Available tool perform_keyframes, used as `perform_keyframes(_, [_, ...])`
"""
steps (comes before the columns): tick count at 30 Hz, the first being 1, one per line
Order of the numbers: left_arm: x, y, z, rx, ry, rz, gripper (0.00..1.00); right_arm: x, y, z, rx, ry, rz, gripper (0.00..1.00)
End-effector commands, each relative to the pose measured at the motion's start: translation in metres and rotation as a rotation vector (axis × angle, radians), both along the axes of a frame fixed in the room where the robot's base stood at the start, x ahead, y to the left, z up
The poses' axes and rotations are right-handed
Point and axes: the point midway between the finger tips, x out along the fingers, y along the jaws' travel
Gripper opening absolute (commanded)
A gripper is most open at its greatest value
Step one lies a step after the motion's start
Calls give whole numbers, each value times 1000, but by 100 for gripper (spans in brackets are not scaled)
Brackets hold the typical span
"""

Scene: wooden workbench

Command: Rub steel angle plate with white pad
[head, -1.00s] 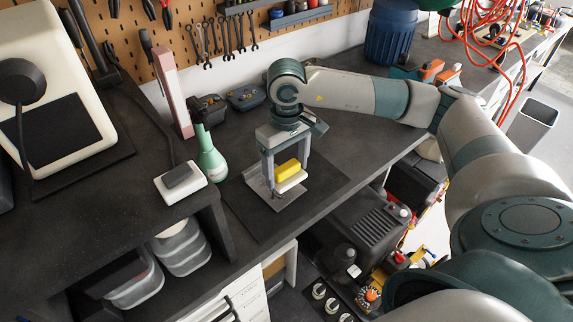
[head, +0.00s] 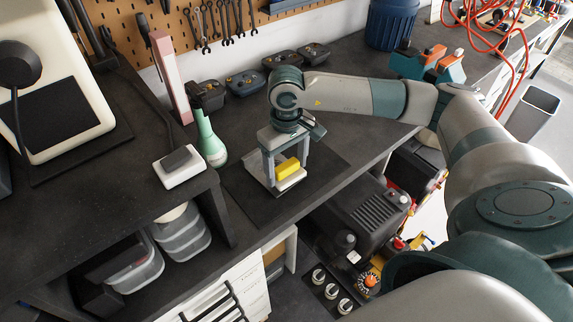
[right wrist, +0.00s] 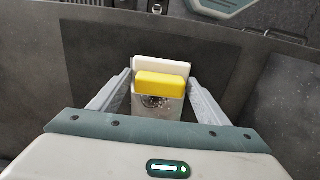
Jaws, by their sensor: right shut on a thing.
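The white pad (head: 291,182) has a yellow block (head: 288,168) as its back. The right gripper (head: 289,177) is shut on it, one finger at each side. The steel angle plate (head: 256,166) stands on a dark mat, and the pad is low over its near part. In the right wrist view the yellow block (right wrist: 162,84) shows between the fingers, with a white edge (right wrist: 160,64) behind it and a speckled grey face (right wrist: 172,106) below it. Whether the pad touches the plate is hard to tell. The left gripper is out of view.
The dark mat (head: 247,203) lies near the bench's front edge. A green bottle (head: 209,142) and a white block with a grey top (head: 180,167) stand to the left. Dark battery-like boxes (head: 243,83) sit behind. The bench right of the mat is clear.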

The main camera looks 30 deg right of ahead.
Motion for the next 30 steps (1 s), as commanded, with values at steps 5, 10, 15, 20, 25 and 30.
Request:
perform_keyframes(5, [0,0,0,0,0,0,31,0,0,0,0,0,0,52])
perform_keyframes(10, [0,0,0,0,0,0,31,0,0,0,0,0,0,52])
perform_keyframes(15, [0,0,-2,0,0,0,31,0,0,-2,0,0,0,52])
perform_keyframes(20, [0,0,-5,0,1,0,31,0,0,-4,0,0,0,52])
perform_keyframes(25, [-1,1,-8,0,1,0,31,0,0,-6,0,0,0,52])
perform_keyframes(30, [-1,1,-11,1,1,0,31,0,0,-9,0,0,0,52])
